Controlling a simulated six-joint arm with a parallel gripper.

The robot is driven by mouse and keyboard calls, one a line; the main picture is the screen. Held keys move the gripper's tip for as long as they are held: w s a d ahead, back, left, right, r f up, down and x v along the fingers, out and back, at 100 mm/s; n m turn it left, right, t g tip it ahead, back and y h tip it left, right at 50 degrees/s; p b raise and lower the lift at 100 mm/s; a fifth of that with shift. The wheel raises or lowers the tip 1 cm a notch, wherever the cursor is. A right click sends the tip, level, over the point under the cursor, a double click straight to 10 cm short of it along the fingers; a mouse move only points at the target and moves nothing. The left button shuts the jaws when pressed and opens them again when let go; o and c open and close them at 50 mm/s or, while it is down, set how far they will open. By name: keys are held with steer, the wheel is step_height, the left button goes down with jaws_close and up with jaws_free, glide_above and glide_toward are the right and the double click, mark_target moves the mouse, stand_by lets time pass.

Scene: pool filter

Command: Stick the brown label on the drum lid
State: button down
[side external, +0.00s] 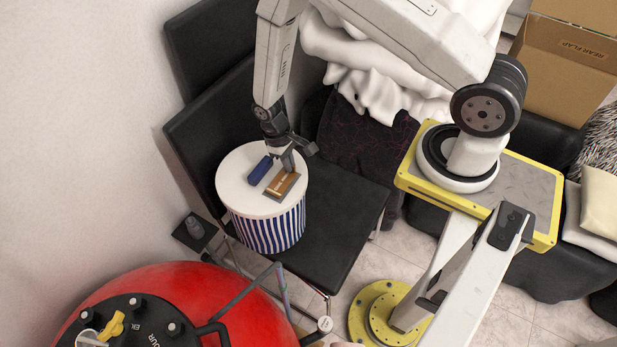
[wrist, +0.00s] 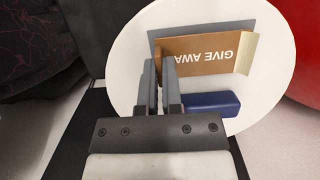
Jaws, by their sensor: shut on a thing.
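The brown label (wrist: 205,52) reads "GIVE AWA", upside down in the wrist view, with a lighter folded flap at its right end. It lies over a grey backing (wrist: 170,32) on the white drum lid (wrist: 125,45). In the side view the label (side external: 281,184) is on the right half of the lid (side external: 238,195). My gripper (wrist: 159,64) is shut on the label's left end, low over the lid; the side view also shows the gripper (side external: 287,167) there. The fingers hide the exact grip, and I cannot tell whether the label is lifted from the backing.
A dark blue block (wrist: 211,104) lies on the lid beside the label. The blue-and-white striped drum (side external: 268,230) stands on a black chair (side external: 340,225). A red pool filter tank (side external: 210,300) is in front, and a cardboard box (side external: 570,55) is at the back right.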

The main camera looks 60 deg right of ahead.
steer(key=shift+f, duration=0.45)
stand_by(1.5)
steer(key=c, duration=0.7)
jaws_free()
steer(key=shift+r, duration=0.15)
steer(key=shift+v, duration=3.75)
steer(key=shift+r, duration=0.1)
